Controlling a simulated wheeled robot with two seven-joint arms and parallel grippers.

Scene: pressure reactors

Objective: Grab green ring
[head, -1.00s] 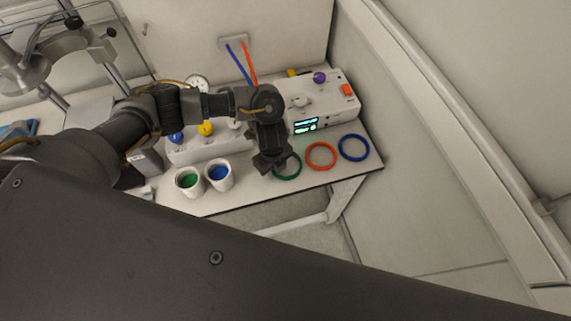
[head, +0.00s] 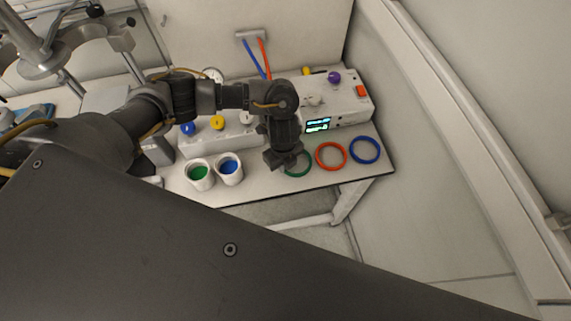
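The green ring (head: 306,169) lies on the white bench, left of an orange-red ring (head: 331,155) and a blue ring (head: 365,150). My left arm reaches in from the left, and my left gripper (head: 283,164) points down over the left side of the green ring, hiding that part of it. The fingertips are small and dark, so I cannot tell whether they are open or shut, or whether they touch the ring. My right gripper is not in view.
Two white cups, one with green content (head: 199,173) and one with blue (head: 229,168), stand left of my gripper. A white device with a lit display (head: 318,125) stands behind the rings. The bench's front edge is close to the rings, and a wall is at right.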

